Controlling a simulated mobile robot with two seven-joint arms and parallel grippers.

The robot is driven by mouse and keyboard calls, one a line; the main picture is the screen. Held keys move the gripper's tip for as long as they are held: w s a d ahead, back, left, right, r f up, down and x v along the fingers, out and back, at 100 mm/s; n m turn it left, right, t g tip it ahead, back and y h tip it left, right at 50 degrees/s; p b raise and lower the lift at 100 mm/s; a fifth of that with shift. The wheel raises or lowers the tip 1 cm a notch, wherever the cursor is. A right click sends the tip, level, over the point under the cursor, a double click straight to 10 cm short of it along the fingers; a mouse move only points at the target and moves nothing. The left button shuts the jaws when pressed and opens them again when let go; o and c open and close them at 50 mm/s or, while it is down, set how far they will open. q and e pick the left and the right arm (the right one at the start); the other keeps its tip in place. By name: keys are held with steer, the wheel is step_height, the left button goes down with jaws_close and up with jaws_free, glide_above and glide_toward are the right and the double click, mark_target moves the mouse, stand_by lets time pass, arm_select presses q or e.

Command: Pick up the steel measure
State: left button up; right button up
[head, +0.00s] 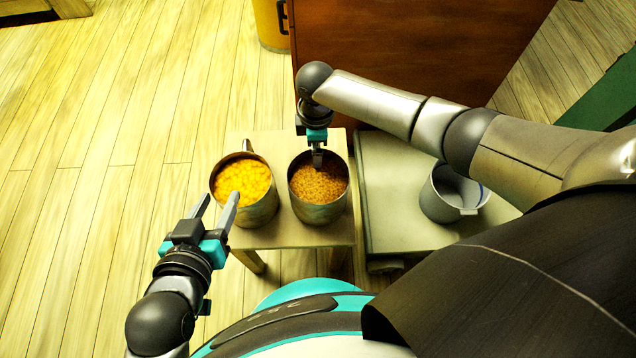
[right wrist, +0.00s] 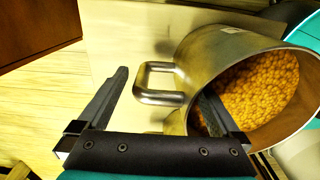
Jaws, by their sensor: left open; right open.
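Two steel measures stand side by side on a small wooden stool. The left measure (head: 262,207) holds yellow grain; its handle points to the back. The right measure (head: 320,211) holds orange-brown grain and is upright. My right gripper (head: 317,158) is open at the back rim of the right measure. In the right wrist view one finger of the right gripper (right wrist: 160,100) is at the mouth of a measure (right wrist: 215,50), the other is beyond its handle (right wrist: 158,97). Contact cannot be told. My left gripper (head: 214,208) is open and empty, close to the left measure.
The stool top (head: 284,236) is pale wood. A low grey-green platform (head: 390,190) to its right carries a grey pail (head: 440,205). A dark wooden cabinet (head: 420,45) stands behind. A yellow bin (head: 270,25) is at the back. The floor at left is clear.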

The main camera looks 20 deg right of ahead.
steer(key=shift+f+b, duration=0.55)
steer(key=shift+f, duration=0.3)
arm_select(q)
steer(key=shift+d+r+t+h+b, duration=0.2)
steer(key=shift+d+r+t+h, duration=0.2)
steer(key=shift+d+t, duration=0.4)
steer(key=shift+d+r+t+h+b, duration=0.15)
steer(key=shift+d+r+t+h, duration=0.15)
steer(key=shift+d+r+t, duration=0.5)
arm_select(e)
steer(key=shift+f, duration=0.45)
arm_select(q)
steer(key=shift+a+f, duration=0.2)
steer(key=shift+f, duration=0.05)
arm_select(e)
steer(key=shift+c, duration=0.2)
jaws_close()
steer(key=shift+w+r, duration=0.1)
